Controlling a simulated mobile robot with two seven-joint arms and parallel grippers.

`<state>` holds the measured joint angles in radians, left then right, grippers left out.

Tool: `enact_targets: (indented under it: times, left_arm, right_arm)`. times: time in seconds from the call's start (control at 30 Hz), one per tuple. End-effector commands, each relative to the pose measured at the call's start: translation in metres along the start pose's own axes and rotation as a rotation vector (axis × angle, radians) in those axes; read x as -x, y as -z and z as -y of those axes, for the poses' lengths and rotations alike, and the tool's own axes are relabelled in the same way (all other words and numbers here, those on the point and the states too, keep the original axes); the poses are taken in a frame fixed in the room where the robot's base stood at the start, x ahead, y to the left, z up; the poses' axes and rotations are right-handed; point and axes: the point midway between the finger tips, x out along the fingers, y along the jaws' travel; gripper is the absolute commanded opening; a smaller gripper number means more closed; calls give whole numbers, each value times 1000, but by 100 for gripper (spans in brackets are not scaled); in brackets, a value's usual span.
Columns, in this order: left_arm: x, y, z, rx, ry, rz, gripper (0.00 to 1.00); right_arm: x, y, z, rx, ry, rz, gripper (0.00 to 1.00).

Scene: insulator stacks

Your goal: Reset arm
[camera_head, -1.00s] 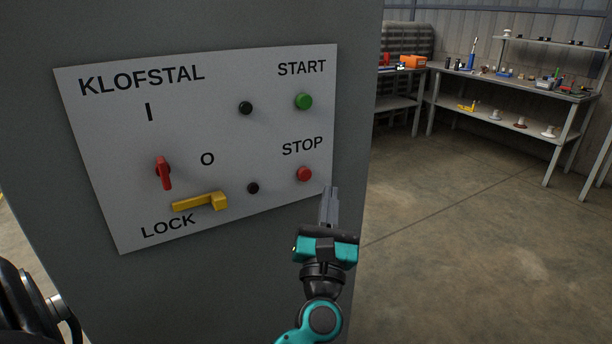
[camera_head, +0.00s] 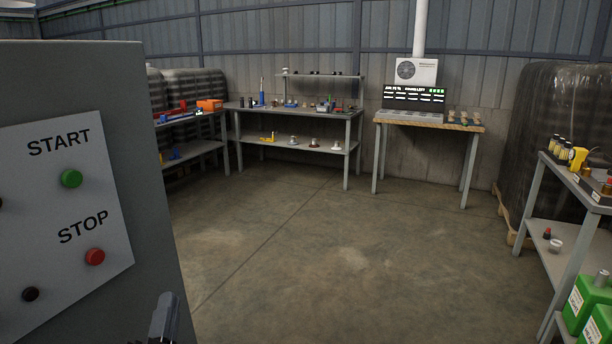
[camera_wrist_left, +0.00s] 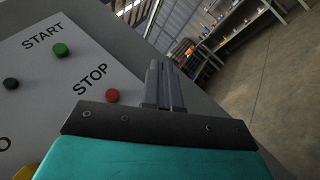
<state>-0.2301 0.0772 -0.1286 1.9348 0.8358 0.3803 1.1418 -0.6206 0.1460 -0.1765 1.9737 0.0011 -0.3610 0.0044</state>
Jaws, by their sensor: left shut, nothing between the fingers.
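The cabinet's white panel (camera_head: 45,205) carries a green START button (camera_head: 71,178) and a red STOP button (camera_head: 95,256). In the wrist view the red STOP button (camera_wrist_left: 112,95) lies left of the fingers, apart from them. My right gripper is not in view.
Open concrete floor (camera_head: 300,240) lies right of the cabinet. A grey workbench (camera_head: 295,112) with small parts stands at the back, with a wooden-topped table (camera_head: 430,123) beside it. A shelf rack (camera_head: 575,215) with green containers (camera_head: 585,305) stands at the right.

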Motion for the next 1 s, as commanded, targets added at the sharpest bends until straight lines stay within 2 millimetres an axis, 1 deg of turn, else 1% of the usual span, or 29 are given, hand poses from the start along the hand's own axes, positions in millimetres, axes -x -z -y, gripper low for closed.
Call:
enact_targets:
  times: [0.03,0.07,0.1,0.13,0.17,0.2,0.27,0.3,0.4,0.5,0.6,0.67,1.0]
  left_arm:
    - [18,-6,21,-213,108,57,0]
    - [29,-8,34,-344,166,99,0]
    - [46,-10,51,-516,242,160,0]
    - [59,-11,63,-645,296,210,0]
    - [73,-10,75,-772,350,265,0]
    - [93,-8,90,-935,418,342,0]
    - [123,-2,110,-1162,508,464,0]
    - [142,3,120,-1298,560,547,0]
    - [184,17,138,-1572,658,742,0]
    - [213,29,146,-1746,716,888,0]
    - [228,35,149,-1834,740,969,0]
    - [231,37,150,-1854,745,988,0]
    - [231,37,150,-1856,744,988,0]
  right_arm:
    - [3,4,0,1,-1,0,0]
    - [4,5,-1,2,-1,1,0]
    - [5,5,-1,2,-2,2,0]
    - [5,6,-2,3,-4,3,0]
    - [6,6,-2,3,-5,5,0]
    - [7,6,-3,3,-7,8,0]
    - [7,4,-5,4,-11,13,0]
    - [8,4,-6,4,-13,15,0]
    - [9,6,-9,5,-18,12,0]
    - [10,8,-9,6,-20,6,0]
    - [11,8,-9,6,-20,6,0]
    - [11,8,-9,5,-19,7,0]
    - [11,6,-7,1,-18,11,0]
